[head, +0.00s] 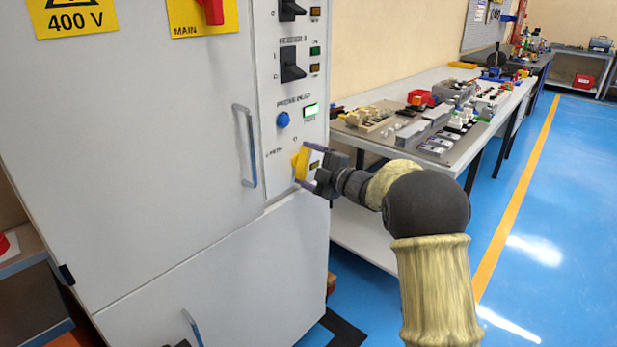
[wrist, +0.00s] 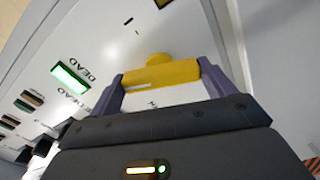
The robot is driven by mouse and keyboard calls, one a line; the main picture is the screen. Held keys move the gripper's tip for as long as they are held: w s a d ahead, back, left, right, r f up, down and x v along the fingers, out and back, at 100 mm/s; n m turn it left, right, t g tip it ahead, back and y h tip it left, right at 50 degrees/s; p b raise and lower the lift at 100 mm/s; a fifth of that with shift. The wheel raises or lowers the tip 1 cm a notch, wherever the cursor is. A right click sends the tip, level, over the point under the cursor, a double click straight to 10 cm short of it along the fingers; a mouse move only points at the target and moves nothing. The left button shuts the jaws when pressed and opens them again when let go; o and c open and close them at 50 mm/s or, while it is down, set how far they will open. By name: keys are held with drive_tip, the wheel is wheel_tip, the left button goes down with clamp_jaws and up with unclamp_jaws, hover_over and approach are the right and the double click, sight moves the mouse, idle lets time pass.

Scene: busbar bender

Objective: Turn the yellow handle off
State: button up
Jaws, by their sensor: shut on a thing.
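The yellow handle (head: 301,161) is on the lower part of the control panel at the cabinet's right edge. In the head view my gripper (head: 306,168) reaches it from the right. In the wrist view the yellow handle (wrist: 162,75) lies between the two purple fingers of my gripper (wrist: 161,82), with a finger against each end. My gripper is shut on it. A white line marks the handle's face. The small print beside the handle is too small to read fully.
Above the handle are a blue button (head: 283,119), a lit green lamp (head: 310,111) and black switches (head: 291,64). A metal door handle (head: 246,145) stands out to the left. A workbench (head: 463,151) with parts runs behind my arm. The blue floor at right is clear.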

drive_tip(key=shift+f+n+b, duration=0.15)
drive_tip(key=shift+n+b, duration=1.6)
drive_tip(key=shift+n, duration=0.15)
drive_tip(key=o, duration=0.9)
drive_tip(key=p+v, duration=0.2)
drive_tip(key=v, duration=1.5)
drive_tip(key=shift+s, duration=0.2)
drive_tip(key=shift+w+d, duration=0.1)
drive_tip(key=shift+d, duration=0.1)
